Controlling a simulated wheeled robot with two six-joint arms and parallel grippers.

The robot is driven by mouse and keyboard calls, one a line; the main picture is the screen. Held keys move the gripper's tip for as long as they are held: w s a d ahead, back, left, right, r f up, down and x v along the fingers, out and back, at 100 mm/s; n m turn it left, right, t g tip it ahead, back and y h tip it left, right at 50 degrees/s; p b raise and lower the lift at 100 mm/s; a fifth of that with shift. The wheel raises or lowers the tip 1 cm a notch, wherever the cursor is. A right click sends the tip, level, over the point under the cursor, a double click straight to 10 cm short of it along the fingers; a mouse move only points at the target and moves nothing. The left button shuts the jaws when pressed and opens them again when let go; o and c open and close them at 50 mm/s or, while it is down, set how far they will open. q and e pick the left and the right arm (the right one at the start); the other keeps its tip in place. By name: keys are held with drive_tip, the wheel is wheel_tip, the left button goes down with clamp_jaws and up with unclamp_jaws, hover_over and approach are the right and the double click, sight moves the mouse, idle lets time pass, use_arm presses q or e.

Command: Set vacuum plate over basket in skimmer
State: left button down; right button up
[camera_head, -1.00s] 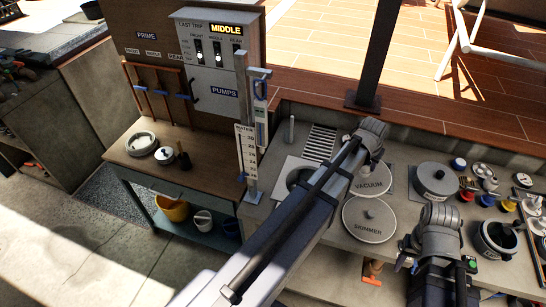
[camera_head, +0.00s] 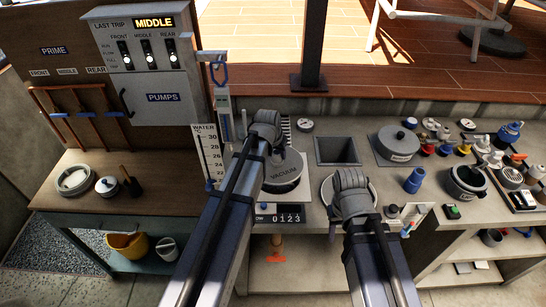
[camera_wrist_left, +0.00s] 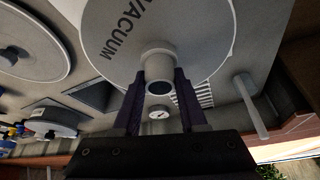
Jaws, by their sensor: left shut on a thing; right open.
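The grey vacuum plate (camera_head: 284,170), lettered VACUUM, is over the round skimmer opening at the counter's left part. A pale rim and a dark gap show along its front edge, and I cannot tell if it is seated. My left gripper (camera_wrist_left: 157,82) is shut on the plate's central stub, seen in the left wrist view with the plate (camera_wrist_left: 190,30). The basket is hidden under the plate. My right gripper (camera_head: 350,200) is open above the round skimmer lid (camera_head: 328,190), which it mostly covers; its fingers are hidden.
A dark square recess (camera_head: 338,150) lies right of the plate. A lidded grey pot (camera_head: 398,143), a blue cup (camera_head: 414,180) and several small fittings crowd the counter's right. A water gauge (camera_head: 209,155) stands left of the plate, and a post (camera_head: 311,45) behind.

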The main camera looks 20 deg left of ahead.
sight(277, 162)
use_arm(q)
drive_tip(key=shift+f, duration=0.25)
drive_tip(key=shift+f+b, duration=1.8)
drive_tip(key=shift+b, duration=0.1)
drive_tip(key=shift+f, duration=0.25)
drive_tip(key=shift+f+b, duration=0.5)
drive_tip(key=shift+b, duration=0.25)
drive_tip(key=shift+f+b, duration=0.3)
idle(0.6)
drive_tip(key=shift+c, duration=1)
unclamp_jaws()
drive_tip(key=shift+r, duration=0.2)
